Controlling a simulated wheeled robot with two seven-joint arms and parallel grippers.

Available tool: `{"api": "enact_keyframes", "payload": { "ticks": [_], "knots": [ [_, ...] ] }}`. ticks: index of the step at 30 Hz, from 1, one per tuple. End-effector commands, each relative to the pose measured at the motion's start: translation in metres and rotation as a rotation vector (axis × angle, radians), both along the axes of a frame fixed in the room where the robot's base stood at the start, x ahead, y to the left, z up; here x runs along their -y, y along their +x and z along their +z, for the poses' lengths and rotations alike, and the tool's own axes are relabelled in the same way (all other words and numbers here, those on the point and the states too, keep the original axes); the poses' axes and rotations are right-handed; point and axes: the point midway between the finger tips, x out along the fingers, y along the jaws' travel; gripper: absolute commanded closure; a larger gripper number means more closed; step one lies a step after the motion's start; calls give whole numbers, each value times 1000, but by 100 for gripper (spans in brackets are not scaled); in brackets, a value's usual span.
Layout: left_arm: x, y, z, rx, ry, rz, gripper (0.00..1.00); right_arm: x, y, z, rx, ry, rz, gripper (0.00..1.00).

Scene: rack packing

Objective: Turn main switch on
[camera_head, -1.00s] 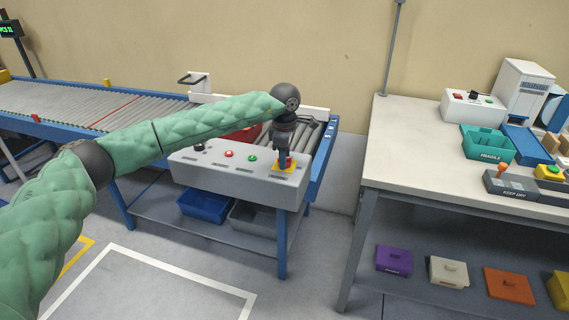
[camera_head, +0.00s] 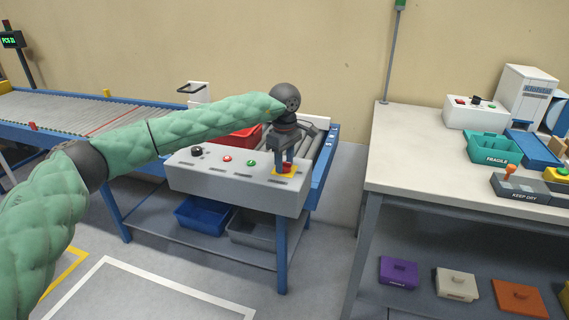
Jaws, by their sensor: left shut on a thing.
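A grey control box (camera_head: 235,188) sits at the near end of the conveyor. On its top are a black knob (camera_head: 197,151), a red button (camera_head: 227,158), a green button (camera_head: 251,162) and, at the right end, a red switch knob on a yellow plate (camera_head: 292,174). My left gripper (camera_head: 285,168) points down over the plate. Its two fingers stand on either side of the red knob and are shut on it. The fingers hide part of the knob, and I cannot read its position. My right gripper is not in view.
The roller conveyor (camera_head: 60,108) runs off left. A red bin (camera_head: 237,137) stands behind the box. Blue (camera_head: 203,215) and grey bins sit on the shelf below. A white-topped table (camera_head: 410,150) stands right, holding a teal tray (camera_head: 492,147). A pole light (camera_head: 400,4) shows green.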

Motion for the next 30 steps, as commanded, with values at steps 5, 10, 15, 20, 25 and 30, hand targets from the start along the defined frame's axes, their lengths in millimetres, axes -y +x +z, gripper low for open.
{"api": "enact_keyframes", "payload": {
  "ticks": [5, 10, 15, 20, 25, 30],
  "knots": [
    [-1, 1, 1, 2, 0, -2, 85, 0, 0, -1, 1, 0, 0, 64],
    [0, 1, 1, 2, 0, -2, 85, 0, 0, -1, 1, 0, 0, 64],
    [-1, 1, 1, 2, 0, -1, 41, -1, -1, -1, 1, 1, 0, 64],
    [0, 0, 1, 1, 0, -2, 41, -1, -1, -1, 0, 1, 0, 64],
    [0, 0, 2, 1, -1, -2, 41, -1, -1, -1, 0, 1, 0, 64],
    [0, 1, 14, 2, 0, -2, 41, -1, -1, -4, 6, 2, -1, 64]
  ]
}}
